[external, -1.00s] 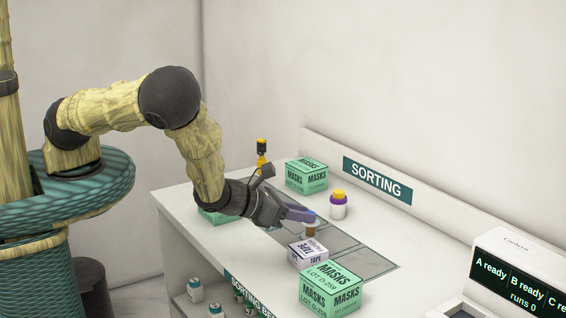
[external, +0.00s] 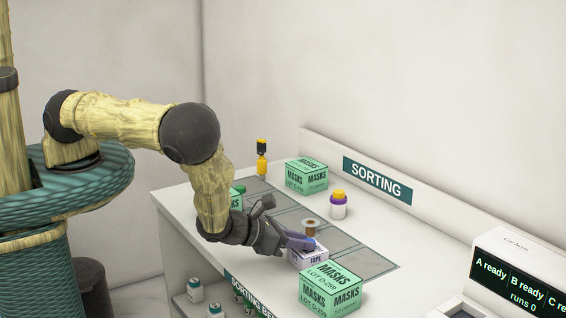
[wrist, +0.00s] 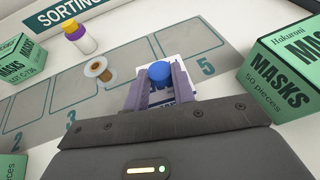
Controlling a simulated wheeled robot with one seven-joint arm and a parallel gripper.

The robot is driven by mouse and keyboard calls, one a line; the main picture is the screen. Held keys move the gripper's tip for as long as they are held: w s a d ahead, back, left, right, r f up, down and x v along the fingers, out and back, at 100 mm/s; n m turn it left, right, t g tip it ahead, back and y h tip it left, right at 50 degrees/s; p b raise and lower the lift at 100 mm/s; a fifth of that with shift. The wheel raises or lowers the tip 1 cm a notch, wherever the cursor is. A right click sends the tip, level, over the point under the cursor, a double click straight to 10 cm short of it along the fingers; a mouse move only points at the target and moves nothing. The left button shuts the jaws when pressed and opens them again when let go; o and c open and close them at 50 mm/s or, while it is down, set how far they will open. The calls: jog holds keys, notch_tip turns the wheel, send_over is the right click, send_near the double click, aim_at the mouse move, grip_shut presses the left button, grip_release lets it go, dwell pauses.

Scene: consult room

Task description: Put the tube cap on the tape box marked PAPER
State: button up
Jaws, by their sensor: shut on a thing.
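The tube cap (wrist: 160,72) is blue and round. My gripper (wrist: 160,84) is shut on it, with one purple finger on each side. In the wrist view the cap appears over the tape box (wrist: 183,90), a white box with dark print, partly hidden by my fingers. In the external view the tape box (external: 308,262) is below my gripper (external: 305,242), and my fingers hide most of the cap. I cannot tell whether the cap touches the box top. The word PAPER cannot be read now.
A spool (wrist: 97,70) stands left of the tape box. A green masks box (external: 330,288) is close in front, another (external: 307,176) at the back. A purple-and-white bottle (external: 338,205) with a yellow cap and a yellow dropper bottle (external: 262,158) stand farther back.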

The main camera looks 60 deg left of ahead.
jog(key=shift+f, duration=0.1)
jog(key=o, duration=0.9)
jog(key=b+v, duration=0.1)
jog(key=v, duration=1.1)
jog(key=shift+s, duration=0.1)
jog(key=shift+a, duration=0.1)
